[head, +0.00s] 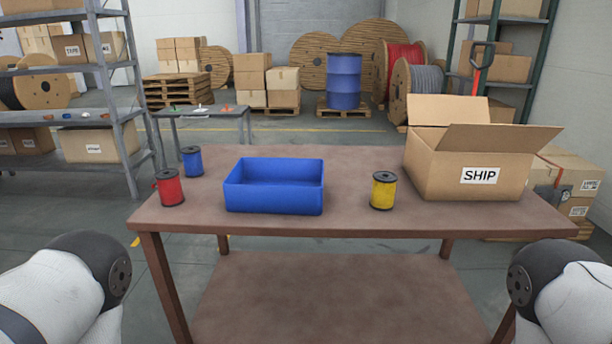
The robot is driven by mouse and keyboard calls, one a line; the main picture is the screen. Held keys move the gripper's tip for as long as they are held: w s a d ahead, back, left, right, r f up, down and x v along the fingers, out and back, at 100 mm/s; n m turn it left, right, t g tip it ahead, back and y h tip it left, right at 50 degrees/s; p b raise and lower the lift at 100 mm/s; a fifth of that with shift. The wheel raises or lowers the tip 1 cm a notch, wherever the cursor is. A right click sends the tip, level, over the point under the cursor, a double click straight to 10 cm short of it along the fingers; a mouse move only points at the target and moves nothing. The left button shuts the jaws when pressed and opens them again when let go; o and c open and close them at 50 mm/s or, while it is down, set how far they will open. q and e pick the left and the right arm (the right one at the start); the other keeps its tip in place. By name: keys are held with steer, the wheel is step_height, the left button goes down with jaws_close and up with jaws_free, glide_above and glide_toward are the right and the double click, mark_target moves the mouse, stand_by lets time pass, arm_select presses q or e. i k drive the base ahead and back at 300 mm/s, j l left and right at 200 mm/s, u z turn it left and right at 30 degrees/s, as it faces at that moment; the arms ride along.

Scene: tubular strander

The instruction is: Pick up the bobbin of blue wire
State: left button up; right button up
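The bobbin of blue wire (192,163) stands upright near the back left corner of the brown table (370,216), with black flanges at top and bottom. A bobbin of red wire (170,188) stands in front of it and a little to its left. My arms show only in part at the lower left and lower right corners, in front of the table and well apart from the bobbins. Neither gripper is in the picture.
A blue open bin (275,200) sits right of the red bobbin. A bobbin of yellow wire (383,190) and an open carton marked SHIP (452,178) stand farther right. The tabletop between bin and yellow bobbin is clear. A metal shelf (118,90) stands behind left.

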mark_target(193, 158)
steer(key=i+j, duration=0.1)
steer(key=j, duration=0.2)
steer(key=i+j+z, duration=0.1)
steer(key=j, duration=0.25)
steer(key=i+j+z, duration=0.1)
steer(key=j, duration=0.2)
steer(key=i+j, duration=0.15)
steer(key=j, duration=0.2)
